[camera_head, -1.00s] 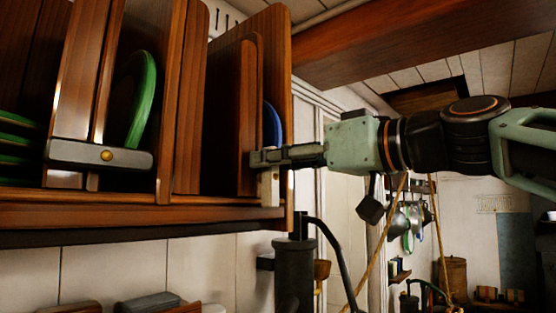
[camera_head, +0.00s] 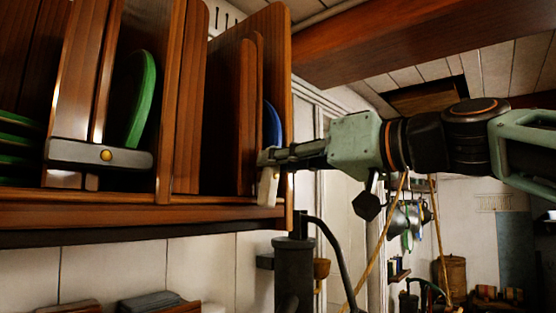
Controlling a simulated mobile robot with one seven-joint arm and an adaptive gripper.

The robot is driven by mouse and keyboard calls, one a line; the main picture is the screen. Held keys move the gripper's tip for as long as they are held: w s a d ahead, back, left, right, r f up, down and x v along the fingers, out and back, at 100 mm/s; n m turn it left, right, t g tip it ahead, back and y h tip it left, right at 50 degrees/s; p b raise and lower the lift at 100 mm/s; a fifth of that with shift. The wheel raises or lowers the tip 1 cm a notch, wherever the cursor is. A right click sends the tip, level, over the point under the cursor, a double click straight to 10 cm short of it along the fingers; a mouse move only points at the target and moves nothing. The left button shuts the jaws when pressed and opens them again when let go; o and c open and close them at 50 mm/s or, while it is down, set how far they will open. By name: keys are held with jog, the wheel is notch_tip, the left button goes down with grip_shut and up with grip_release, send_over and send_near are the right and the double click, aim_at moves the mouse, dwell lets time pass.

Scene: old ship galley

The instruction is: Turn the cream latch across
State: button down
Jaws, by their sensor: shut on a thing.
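The cream latch (camera_head: 268,188) is on the front of the wooden rack's right-hand compartment, near its lower right corner. It stands close to upright, tilted with its upper end to the right. My gripper (camera_head: 268,157) reaches in from the right and is shut on the latch's upper end, hiding that part and any pivot there. A blue plate (camera_head: 272,124) stands on edge in the compartment behind the gripper, mostly hidden by the wood.
A grey latch (camera_head: 80,153) with a brass knob lies level across the left compartment, in front of a green plate (camera_head: 139,100). A dark pump-like cylinder (camera_head: 294,275) with a curved handle stands below my gripper. Open room lies to the right.

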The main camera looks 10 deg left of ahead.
jog(key=shift+w+d+f+m+p, duration=0.15)
jog(key=shift+w+f+m+p, duration=0.2)
jog(key=shift+m, duration=2.25)
jog(key=shift+w+d+f+m+p, duration=0.25)
jog(key=shift+f+m, duration=0.2)
jog(key=shift+m, duration=2.15)
jog(key=shift+w+d+f+m+p, duration=0.1)
jog(key=shift+w+f+m+p, duration=0.25)
jog(key=shift+m, duration=2.25)
jog(key=shift+s+f, duration=0.1)
jog(key=shift+f, duration=0.05)
jog(key=c, duration=1.8)
grip_release()
jog(key=v, duration=1.2)
